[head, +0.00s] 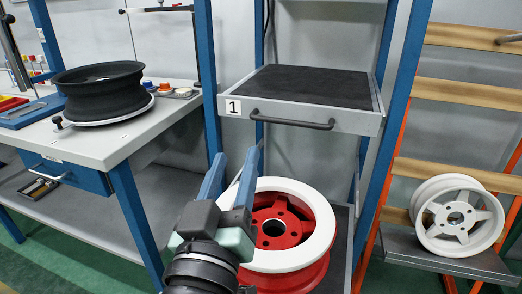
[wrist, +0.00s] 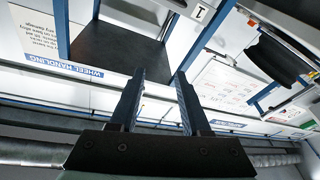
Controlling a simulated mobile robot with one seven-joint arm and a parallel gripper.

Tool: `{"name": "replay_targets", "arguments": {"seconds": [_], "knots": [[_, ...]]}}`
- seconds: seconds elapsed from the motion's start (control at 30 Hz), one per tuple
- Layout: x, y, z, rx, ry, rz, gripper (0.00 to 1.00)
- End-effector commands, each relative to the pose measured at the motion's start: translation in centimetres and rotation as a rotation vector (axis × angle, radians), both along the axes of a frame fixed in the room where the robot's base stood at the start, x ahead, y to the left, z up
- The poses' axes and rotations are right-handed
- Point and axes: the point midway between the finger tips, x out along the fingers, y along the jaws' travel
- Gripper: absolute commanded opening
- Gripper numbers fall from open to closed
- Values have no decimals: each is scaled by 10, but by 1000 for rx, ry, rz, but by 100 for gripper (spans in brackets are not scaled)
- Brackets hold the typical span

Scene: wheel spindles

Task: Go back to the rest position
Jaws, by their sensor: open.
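My gripper (head: 231,172) is open and empty in the head view, with its blue fingers pointing up and away in front of the blue rack. In the wrist view the two fingers (wrist: 158,90) stand apart with nothing between them. A red wheel with a white rim (head: 290,230) sits on the lower shelf of the rack, just right of and behind my gripper. My gripper overlaps its left edge in the picture; I cannot tell the gap between them. A black wheel (head: 100,88) lies flat on a white disc on the workbench at the left.
The rack's upper drawer (head: 305,95), marked 1, is empty with a dark mat and a black handle. The workbench (head: 110,145) has an open lower shelf. A white wheel (head: 458,215) stands on a grey shelf of an orange rack at the right. Green floor shows below.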

Motion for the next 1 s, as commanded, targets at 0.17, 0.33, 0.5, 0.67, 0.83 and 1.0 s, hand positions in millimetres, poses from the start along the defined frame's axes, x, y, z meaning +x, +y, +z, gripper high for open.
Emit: {"name": "replay_targets", "arguments": {"seconds": [0.17,0.33,0.5,0.67,0.83,1.0], "knots": [[-28,-22,128,159,-309,123,47],[-79,-35,217,234,-556,248,47],[-97,-37,279,252,-625,298,47],[-96,-36,321,253,-623,298,47],[-95,-36,373,252,-621,298,47],[-95,-36,424,252,-619,299,47]]}}
